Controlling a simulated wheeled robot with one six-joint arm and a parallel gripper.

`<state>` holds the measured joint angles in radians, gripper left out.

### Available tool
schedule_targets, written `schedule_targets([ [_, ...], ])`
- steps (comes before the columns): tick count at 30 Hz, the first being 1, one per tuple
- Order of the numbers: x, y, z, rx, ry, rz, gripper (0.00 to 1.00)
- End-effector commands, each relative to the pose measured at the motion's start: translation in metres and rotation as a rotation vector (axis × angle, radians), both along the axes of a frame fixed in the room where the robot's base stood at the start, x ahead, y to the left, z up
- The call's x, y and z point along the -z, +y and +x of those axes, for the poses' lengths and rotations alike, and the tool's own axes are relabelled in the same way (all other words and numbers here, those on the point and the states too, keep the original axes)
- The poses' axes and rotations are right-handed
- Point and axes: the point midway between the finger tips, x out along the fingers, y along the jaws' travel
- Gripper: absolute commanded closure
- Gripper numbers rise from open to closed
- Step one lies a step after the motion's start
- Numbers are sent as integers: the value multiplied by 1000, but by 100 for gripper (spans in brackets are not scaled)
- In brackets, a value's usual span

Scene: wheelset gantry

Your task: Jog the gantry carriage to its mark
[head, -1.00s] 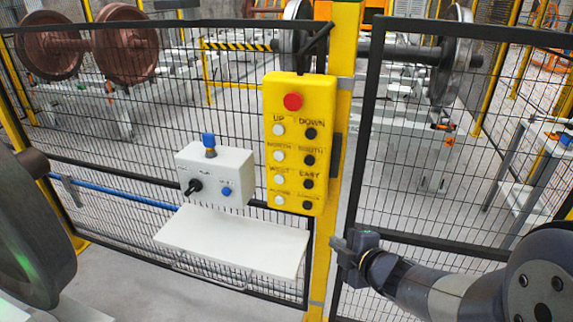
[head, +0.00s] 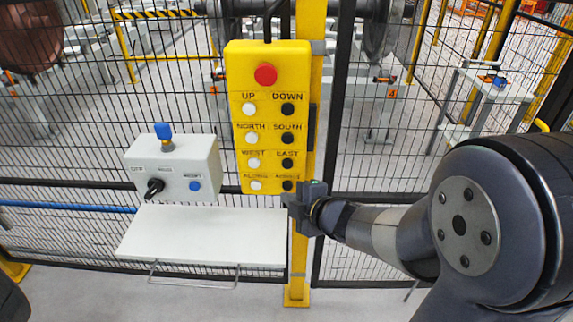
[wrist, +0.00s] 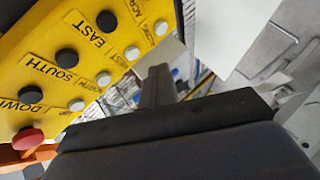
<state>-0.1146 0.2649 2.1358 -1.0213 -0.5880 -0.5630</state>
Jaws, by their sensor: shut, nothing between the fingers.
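The yellow pendant (head: 268,120) hangs upright in front of the mesh fence, with a red button (head: 265,75) on top and rows of white and black buttons marked UP, DOWN, NORTH, SOUTH, WEST, EAST and a bottom pair. My gripper (head: 290,200) is shut and empty, at the pendant's lower right corner near the bottom black button (head: 287,185); I cannot tell whether it touches. In the wrist view the pendant (wrist: 85,65) fills the upper left, and my shut fingers (wrist: 158,80) point past its button face. The gantry carriage and its mark cannot be made out.
A white control box (head: 172,168) with a blue key and black selector stands left of the pendant. A white shelf (head: 200,237) is below it. A yellow post (head: 300,260) and mesh fence stand behind. Part of a brown wheel (head: 30,35) shows beyond the fence.

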Motion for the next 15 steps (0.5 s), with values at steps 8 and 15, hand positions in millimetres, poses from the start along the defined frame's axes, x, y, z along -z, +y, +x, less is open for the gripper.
schedule_targets([
  [8,-1,-1,27,0,1,0,100],
  [15,-1,-3,61,1,1,0,100],
])
